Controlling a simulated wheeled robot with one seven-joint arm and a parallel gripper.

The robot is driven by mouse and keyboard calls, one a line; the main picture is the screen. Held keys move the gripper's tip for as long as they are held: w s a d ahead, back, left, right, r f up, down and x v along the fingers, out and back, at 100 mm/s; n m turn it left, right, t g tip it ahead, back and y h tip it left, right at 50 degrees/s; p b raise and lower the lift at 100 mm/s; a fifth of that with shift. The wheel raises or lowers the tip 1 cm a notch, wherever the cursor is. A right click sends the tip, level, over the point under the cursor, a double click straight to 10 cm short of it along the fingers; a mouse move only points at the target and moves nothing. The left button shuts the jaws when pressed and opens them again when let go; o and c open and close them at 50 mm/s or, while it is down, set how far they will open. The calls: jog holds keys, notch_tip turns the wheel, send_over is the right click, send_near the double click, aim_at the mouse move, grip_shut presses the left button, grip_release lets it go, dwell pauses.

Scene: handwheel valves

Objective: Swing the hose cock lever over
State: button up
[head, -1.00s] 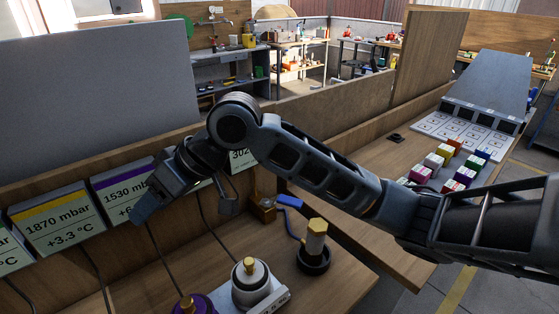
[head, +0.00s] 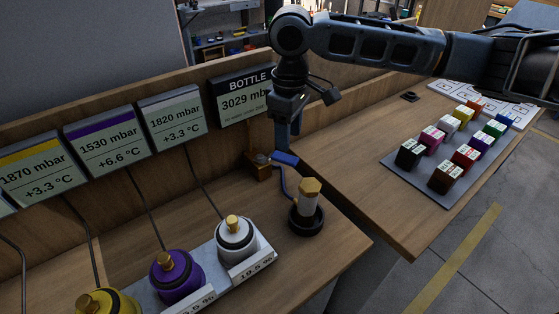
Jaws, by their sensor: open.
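The hose cock's blue lever (head: 285,158) points right from a brown block-like body (head: 257,167) against the bench's back panel. My gripper (head: 288,138) points down just above the lever in the picture, fingers open and holding nothing. Its fingertips are small and dark, so I cannot tell whether they touch the lever or hang behind it.
White (head: 236,240), purple (head: 178,278) and yellow (head: 104,302) gold-topped pots stand in a row at the front left. Display panels line the back board, including a BOTTLE display (head: 241,98). A grey tray (head: 425,175) of several coloured blocks lies on the right bench.

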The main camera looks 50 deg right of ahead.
aim_at(287, 158)
jog(key=shift+a+f+b, duration=0.1)
jog(key=shift+f+b, duration=2.65)
jog(key=shift+f, duration=0.45)
jog(key=shift+p, duration=0.35)
jog(key=shift+c, duration=0.5)
jog(key=c, duration=0.7)
